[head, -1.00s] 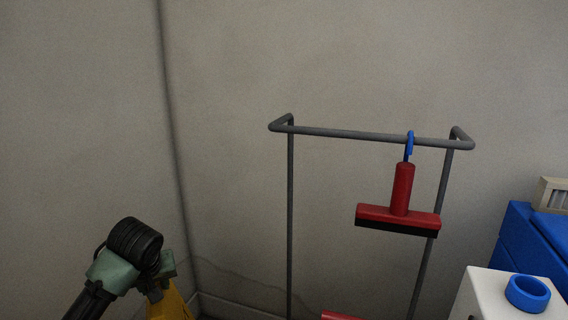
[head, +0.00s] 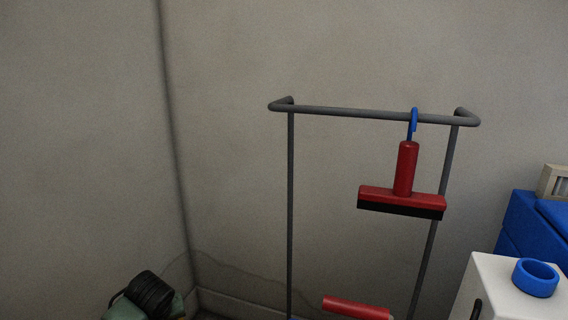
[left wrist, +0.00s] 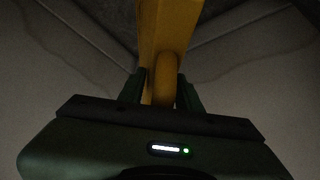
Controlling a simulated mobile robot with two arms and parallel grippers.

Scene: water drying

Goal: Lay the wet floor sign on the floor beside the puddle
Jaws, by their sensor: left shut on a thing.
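The yellow wet floor sign (left wrist: 168,30) fills the upper middle of the left wrist view. My left gripper (left wrist: 164,92) is shut on its yellow handle part, with a dark finger on each side. In the head view only part of my left arm shows at the bottom left edge; the left gripper's fingers and the sign are out of that picture. The puddle is not in either view. My right gripper is not in view.
A grey metal rack (head: 372,113) stands by the wall, with a red squeegee (head: 402,190) hanging from its blue hook. A second red object (head: 357,307) shows low on the rack. A white container with a blue ring (head: 535,278) and blue boxes (head: 520,225) are at the right.

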